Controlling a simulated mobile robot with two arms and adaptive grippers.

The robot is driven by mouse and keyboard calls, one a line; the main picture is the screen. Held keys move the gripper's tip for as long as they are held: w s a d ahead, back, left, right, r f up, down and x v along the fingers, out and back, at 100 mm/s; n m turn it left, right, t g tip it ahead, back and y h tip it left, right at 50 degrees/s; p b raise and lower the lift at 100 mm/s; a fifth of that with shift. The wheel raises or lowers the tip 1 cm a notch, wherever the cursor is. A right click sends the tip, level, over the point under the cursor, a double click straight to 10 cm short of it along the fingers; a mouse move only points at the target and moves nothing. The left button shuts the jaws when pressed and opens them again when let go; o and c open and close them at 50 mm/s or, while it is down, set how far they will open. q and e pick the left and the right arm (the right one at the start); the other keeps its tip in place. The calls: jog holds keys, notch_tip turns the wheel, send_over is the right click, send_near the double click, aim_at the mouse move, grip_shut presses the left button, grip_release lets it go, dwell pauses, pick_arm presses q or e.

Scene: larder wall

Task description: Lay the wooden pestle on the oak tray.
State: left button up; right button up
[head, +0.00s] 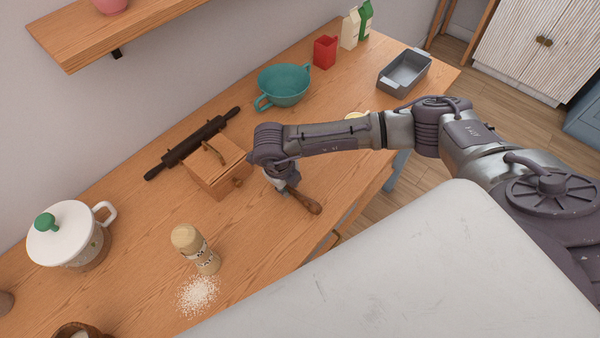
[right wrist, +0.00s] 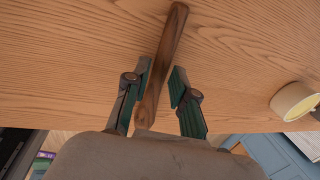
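The wooden pestle (head: 305,201) is a dark brown rod lying on the wooden counter. Its thicker end points toward the counter's front edge in the head view. My right gripper (head: 285,187) is low over its other end. In the right wrist view, the pestle (right wrist: 168,58) runs between the two fingers of the right gripper (right wrist: 161,78). The fingers stand apart, with a gap visible on the right side of the pestle. I cannot make out an oak tray in either view. My left gripper is not in view.
A wooden box (head: 217,170) and a dark rolling pin (head: 193,143) are behind the gripper. A shaker (head: 206,258) stands by spilled grains (head: 198,293). A teal colander (head: 284,86), red container (head: 324,52) and grey pan (head: 404,73) stand farther right. A cream cup (right wrist: 294,101) is right of the gripper.

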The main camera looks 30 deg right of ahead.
jog(key=shift+d+f, duration=0.15)
jog(key=shift+f, duration=0.5)
grip_shut()
jog(key=shift+r, duration=0.15)
